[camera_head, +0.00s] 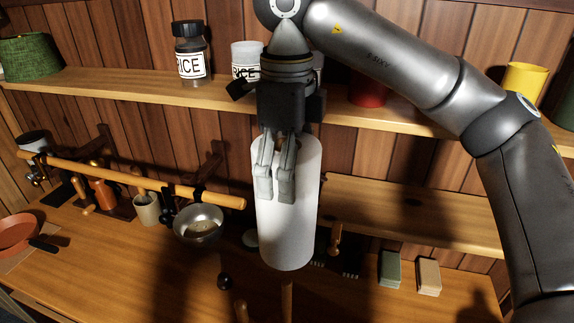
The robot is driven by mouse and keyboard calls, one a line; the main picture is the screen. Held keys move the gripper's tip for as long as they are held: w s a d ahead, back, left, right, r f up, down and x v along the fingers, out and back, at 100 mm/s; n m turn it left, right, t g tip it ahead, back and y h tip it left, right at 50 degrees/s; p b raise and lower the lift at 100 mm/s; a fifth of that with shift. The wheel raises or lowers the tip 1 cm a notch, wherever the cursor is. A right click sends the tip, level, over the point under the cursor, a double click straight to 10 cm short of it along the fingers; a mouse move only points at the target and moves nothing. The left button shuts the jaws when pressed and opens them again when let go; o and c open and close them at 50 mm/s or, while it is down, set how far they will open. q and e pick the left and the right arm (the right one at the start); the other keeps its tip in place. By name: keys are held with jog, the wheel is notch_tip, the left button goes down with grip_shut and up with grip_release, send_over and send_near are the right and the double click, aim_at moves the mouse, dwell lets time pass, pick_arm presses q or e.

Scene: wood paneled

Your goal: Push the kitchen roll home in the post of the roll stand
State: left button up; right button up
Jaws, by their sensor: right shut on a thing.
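The white kitchen roll (287,235) is upright, tilted slightly, in the middle of the view. My right gripper (276,198) is shut on the kitchen roll near its upper part, with its fingers pointing down over the roll's near side. A thin wooden post (287,300) shows just below the roll's lower end. It may be the post of the roll stand; whether the roll sits around it or is in front of it, I cannot tell. The stand's base is not clearly visible. My left gripper is not in view.
A shelf (130,84) behind holds a dark-lidded jar (191,55), a red item (367,94) and a yellow cup (523,82). A wooden rail (130,178) and a metal pan (198,224) are left of the roll. Green (390,268) and tan (428,276) blocks stand right.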

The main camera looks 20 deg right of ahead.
aim_at(286, 232)
pick_arm(q)
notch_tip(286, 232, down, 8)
jog(key=b, duration=0.7)
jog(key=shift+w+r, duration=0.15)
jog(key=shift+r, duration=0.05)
pick_arm(e)
notch_tip(286, 232, down, 9)
jog(key=shift+s, duration=0.1)
